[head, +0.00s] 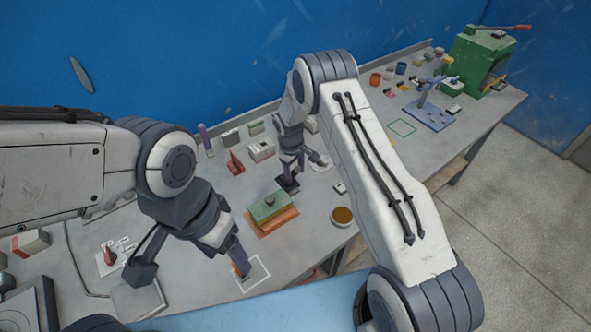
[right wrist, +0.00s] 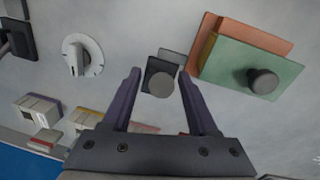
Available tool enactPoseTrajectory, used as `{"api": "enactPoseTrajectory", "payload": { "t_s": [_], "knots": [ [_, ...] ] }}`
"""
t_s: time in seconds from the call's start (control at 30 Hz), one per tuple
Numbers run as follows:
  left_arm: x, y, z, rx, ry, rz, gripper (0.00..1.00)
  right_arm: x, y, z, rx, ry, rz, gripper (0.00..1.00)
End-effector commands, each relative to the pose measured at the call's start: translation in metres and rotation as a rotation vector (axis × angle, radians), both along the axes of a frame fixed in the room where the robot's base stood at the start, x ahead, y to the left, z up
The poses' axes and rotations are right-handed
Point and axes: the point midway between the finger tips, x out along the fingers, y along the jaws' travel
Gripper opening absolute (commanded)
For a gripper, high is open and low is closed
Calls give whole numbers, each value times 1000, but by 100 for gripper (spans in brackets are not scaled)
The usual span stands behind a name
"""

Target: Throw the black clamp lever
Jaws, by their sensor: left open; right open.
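A dark clamp lever base (head: 288,185) stands on the bench behind the mould. In the right wrist view a grey round knob (right wrist: 161,87) shows on its dark base (right wrist: 155,67), between the fingertips. My right gripper (head: 291,166) is open above it, pointing down; contact cannot be told. The mould has a green lid (head: 268,206) on an orange base (head: 273,224); in the right wrist view the green lid (right wrist: 235,66) carries a dark knob (right wrist: 262,81). My left gripper (head: 240,268) is open, low over a white square outline (head: 258,283).
A white dial (head: 319,163) lies right of the lever and a round amber dish (head: 342,216) near the front edge. Small blocks line the back. A green press (head: 480,62) and blue stand (head: 430,113) are at the far right.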

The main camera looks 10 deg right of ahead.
Motion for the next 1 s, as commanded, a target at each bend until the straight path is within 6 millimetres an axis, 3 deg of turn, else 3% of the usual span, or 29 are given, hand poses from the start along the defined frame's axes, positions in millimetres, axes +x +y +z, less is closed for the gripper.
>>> {"api": "enactPoseTrajectory", "payload": {
  "t_s": [0.2,0.37,1.0],
  "knots": [
    [0,0,0,0,0,0,67,0,0,0,1,-1,0,60],
    [0,0,0,0,0,0,67,0,0,0,0,0,0,0],
    [0,0,0,0,0,0,67,0,0,1,-1,-1,0,0]
  ]
}}
